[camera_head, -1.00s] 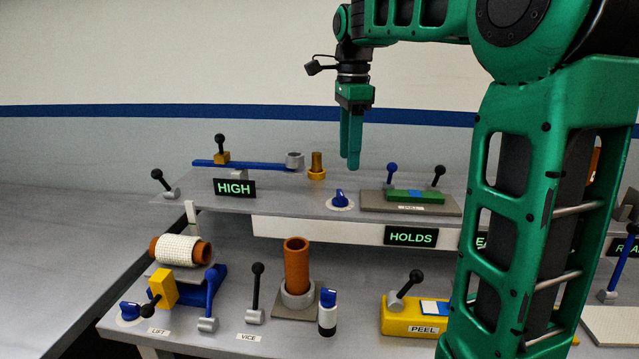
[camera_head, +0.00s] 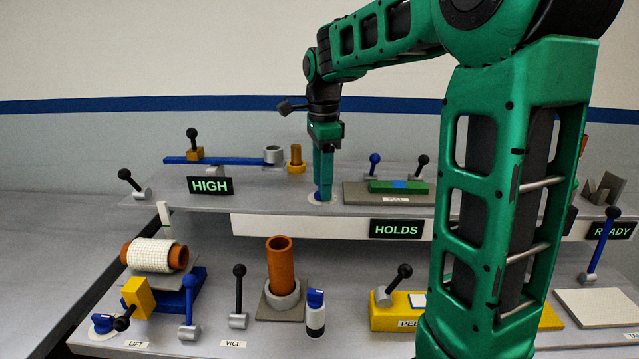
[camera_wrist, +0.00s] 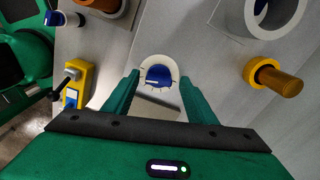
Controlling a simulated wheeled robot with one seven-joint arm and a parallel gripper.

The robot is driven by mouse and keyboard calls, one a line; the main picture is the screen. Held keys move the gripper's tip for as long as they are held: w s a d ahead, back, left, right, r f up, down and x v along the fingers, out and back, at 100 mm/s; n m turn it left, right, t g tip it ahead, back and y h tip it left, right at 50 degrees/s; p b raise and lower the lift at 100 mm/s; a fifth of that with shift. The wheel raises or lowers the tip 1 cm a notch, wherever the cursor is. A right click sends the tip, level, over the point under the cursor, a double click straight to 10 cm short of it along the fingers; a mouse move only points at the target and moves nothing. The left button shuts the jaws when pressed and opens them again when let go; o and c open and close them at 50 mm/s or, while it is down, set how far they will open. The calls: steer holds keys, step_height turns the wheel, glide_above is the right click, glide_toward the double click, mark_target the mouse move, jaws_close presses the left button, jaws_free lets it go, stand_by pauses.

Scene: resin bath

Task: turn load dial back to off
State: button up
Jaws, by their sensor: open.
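A blue dial (camera_head: 318,197) on a round white plate sits on the upper shelf; I cannot read a label on it. In the wrist view the dial (camera_wrist: 158,75) shows its blue knob, with tick marks on the plate around it. My gripper (camera_head: 323,194) points down over the dial and hides much of it in the head view. In the wrist view my gripper (camera_wrist: 159,78) is open, with one green finger on each side of the knob. I cannot tell whether the fingers touch it.
A grey plate with a green block (camera_head: 397,187) and two levers stands just right of the dial. An orange peg (camera_head: 296,158) and grey ring (camera_head: 272,154) are behind left. Signs read HIGH (camera_head: 209,186) and HOLDS (camera_head: 396,229). Another blue dial (camera_head: 103,322) is on the lower bench.

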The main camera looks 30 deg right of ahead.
steer(key=shift+f, duration=0.3)
steer(key=c, duration=1.1)
